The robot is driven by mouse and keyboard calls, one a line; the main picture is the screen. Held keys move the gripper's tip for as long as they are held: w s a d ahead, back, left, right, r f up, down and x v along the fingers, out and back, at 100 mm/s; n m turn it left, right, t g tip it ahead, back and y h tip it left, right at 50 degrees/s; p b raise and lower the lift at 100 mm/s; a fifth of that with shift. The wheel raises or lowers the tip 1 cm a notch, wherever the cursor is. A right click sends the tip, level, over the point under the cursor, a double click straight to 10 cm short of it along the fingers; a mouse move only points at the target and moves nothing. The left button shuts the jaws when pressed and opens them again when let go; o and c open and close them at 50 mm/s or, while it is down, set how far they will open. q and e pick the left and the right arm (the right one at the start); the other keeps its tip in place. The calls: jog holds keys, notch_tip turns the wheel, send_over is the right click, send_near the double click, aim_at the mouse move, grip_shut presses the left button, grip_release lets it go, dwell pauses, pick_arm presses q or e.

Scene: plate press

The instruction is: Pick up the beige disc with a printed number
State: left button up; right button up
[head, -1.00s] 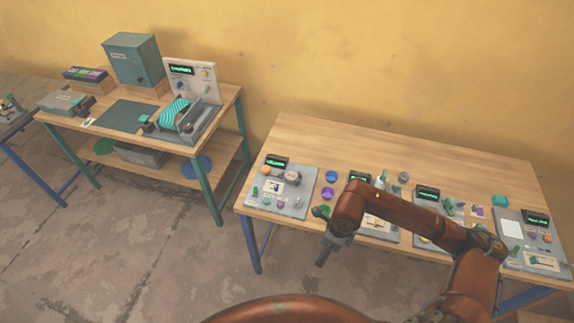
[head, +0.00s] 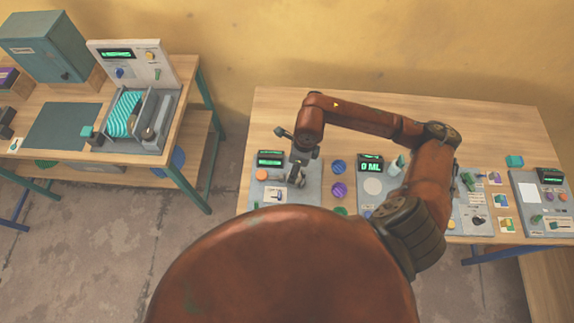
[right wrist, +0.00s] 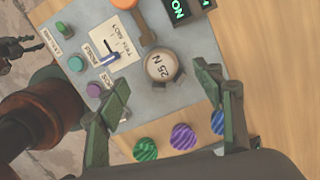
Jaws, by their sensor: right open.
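The beige disc (right wrist: 160,66), printed "25 N", lies on the grey panel in the right wrist view. In the head view I cannot make it out; my gripper covers that spot. My right gripper (right wrist: 164,82) is open and empty, its fingers spread to either side of the disc's near side. In the head view the right gripper (head: 298,176) points down over the left-hand panel of the right table. A dark claw, which looks like my left gripper (right wrist: 18,48), shows at the left edge of the right wrist view; its jaw state is unclear.
The grey panel (right wrist: 185,95) also carries an orange knob (right wrist: 124,3), a card with a lever (right wrist: 110,45), and green and purple buttons. Striped green, purple and blue discs (right wrist: 183,136) lie beside it on the wooden table (right wrist: 245,50). A second bench stands left.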

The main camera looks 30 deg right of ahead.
jog(key=shift+s+f, duration=0.1)
jog(key=shift+f, duration=0.35)
notch_tip(320, 180, down, 3)
jog(key=shift+r+p, duration=0.2)
jog(key=shift+p, duration=0.15)
jog(key=shift+f+p, duration=0.35)
jog(key=shift+f, duration=1.65)
pick_arm(q)
jog(key=shift+a+r, duration=0.1)
jog(key=shift+r, duration=0.7)
jog(key=shift+s, duration=0.1)
pick_arm(e)
jog(key=c, duration=1.3)
pick_arm(q)
jog(key=shift+s, duration=0.35)
pick_arm(e)
jog(key=shift+c, duration=0.4)
jog(key=shift+r, duration=0.15)
